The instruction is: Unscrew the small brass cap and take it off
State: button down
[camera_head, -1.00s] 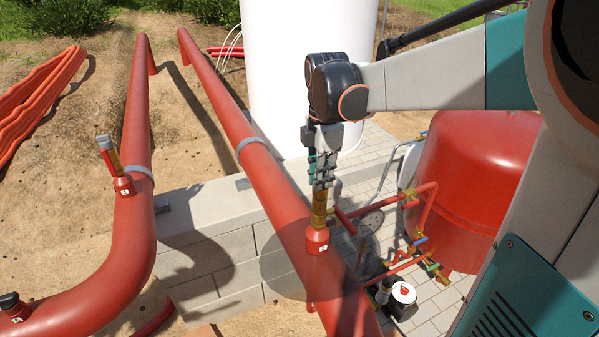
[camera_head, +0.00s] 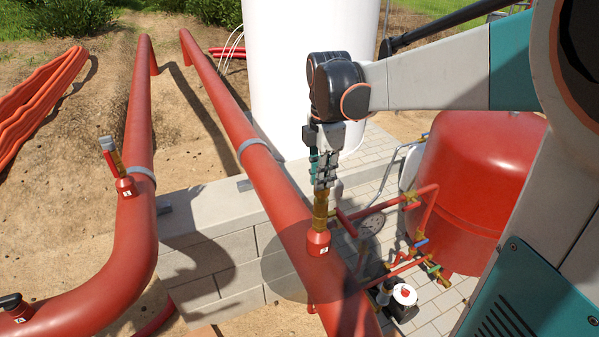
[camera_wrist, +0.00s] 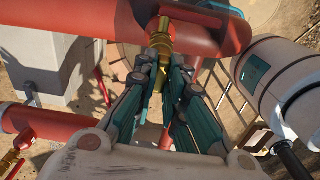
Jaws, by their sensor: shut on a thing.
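In the head view, a brass fitting (camera_head: 320,208) stands upright on a red socket (camera_head: 318,242) on top of the right red pipe. My gripper (camera_head: 322,186) points straight down at its upper end. In the wrist view, my gripper (camera_wrist: 163,62) is shut on a brass piece between its fingertips, in line with the brass fitting (camera_wrist: 164,38) beyond. The fingers hide most of the small brass cap, so I cannot tell where cap and fitting meet.
A second red pipe (camera_head: 143,110) on the left carries another brass fitting (camera_head: 117,161) with a red handle. A white tank (camera_head: 309,70) stands behind.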

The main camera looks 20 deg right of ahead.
jog(key=shift+r, duration=0.3)
jog(key=shift+r+p, duration=1.4)
jog(key=shift+r, duration=0.5)
jog(key=c, duration=2.3)
grip_release()
jog(key=shift+f, duration=0.1)
grip_shut()
